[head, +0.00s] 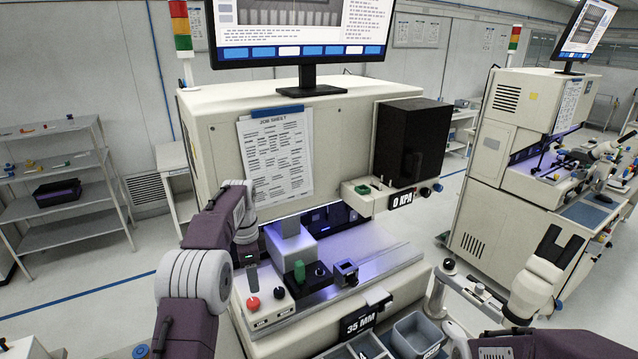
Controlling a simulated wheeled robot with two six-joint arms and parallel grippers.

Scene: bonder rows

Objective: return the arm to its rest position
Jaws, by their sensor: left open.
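My left arm, purple and white, rises from the bottom left and bends over the left front corner of the bonder (352,95). Its wrist points down, and my left gripper (252,279) is low beside the red button on the front control box (272,302). The gripper is small in view, its jaws apart with nothing seen between them. My right arm's purple and white links show at the bottom right. What its jaws do cannot be made out.
The lit deck (375,257) carries a green-knobbed black block (300,272) and a small dark fixture (346,272). A grey bin (416,335) stands in front. A monitor (300,35) tops the bonder. A second bonder (500,150) is at right; shelves (60,185) at left.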

